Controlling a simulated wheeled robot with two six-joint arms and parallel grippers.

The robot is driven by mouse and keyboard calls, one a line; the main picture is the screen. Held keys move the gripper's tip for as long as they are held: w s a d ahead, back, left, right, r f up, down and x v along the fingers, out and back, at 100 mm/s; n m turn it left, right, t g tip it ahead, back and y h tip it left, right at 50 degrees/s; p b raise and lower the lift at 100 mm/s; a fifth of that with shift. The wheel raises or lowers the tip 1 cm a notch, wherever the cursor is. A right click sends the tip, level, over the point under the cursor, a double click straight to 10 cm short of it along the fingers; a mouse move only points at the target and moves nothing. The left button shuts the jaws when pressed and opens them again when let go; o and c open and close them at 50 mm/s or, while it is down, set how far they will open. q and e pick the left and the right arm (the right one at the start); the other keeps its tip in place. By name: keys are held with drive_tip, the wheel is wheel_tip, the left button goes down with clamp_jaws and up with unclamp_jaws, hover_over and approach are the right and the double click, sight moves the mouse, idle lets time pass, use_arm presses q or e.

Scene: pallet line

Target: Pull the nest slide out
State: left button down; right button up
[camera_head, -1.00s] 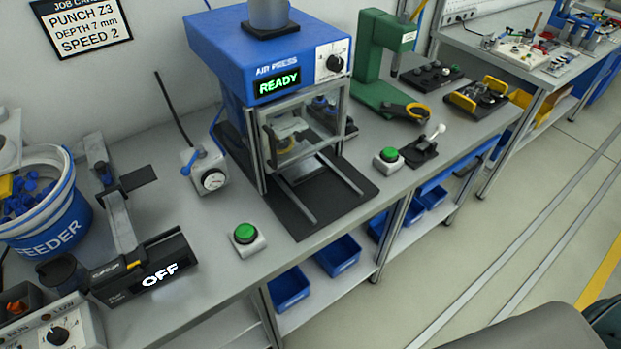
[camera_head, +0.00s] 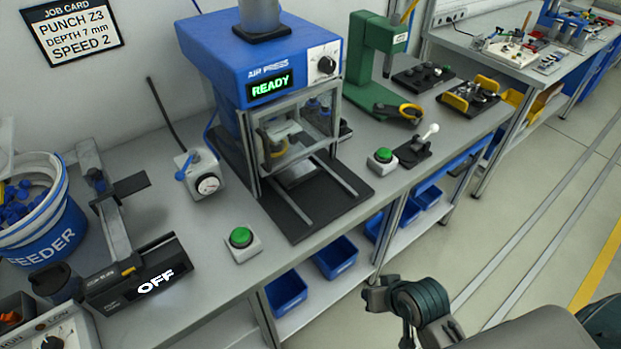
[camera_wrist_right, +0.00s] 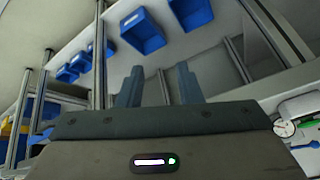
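The blue air press (camera_head: 262,62) stands on the bench with its display reading READY. Its clear-sided guard frame (camera_head: 288,128) encloses the working space. Two rails (camera_head: 340,176) run forward from it over a dark base plate (camera_head: 318,208). The nest slide (camera_head: 298,172) appears to sit back between the rails, partly inside the frame; its details are hard to make out. My right gripper (camera_head: 382,294) is in front of the bench, low and away from the press. The right wrist view shows its two fingers apart (camera_wrist_right: 158,82), with nothing between them. My left gripper is not in view.
Green push buttons (camera_head: 241,238) and (camera_head: 382,156) flank the press front. A small lever unit (camera_head: 418,148) is at right. Blue bins (camera_head: 336,257) sit on the shelf below.

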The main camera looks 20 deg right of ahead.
drive_tip(key=w+a+r+m+t+y, duration=0.1)
drive_tip(key=w+r+m+t, duration=0.2)
drive_tip(key=w, duration=0.4)
drive_tip(key=w+r+m+t+y, duration=0.2)
drive_tip(key=w+r+m, duration=0.1)
drive_tip(key=w+m, duration=0.2)
drive_tip(key=w+a+r+m+t+y, duration=0.1)
drive_tip(key=w+r+m+t, duration=0.2)
drive_tip(key=w, duration=0.7)
drive_tip(key=shift+a+r+m+t, duration=0.35)
drive_tip(key=shift+r+m, duration=0.2)
drive_tip(key=shift+m, duration=0.15)
drive_tip(key=shift+w+r, duration=0.1)
drive_tip(key=shift+w, duration=0.2)
drive_tip(key=p+x, duration=0.1)
drive_tip(key=x, duration=0.9)
drive_tip(key=shift+a+p, duration=0.25)
drive_tip(key=shift+p, duration=0.05)
drive_tip(key=shift+c, duration=0.2)
clamp_jaws()
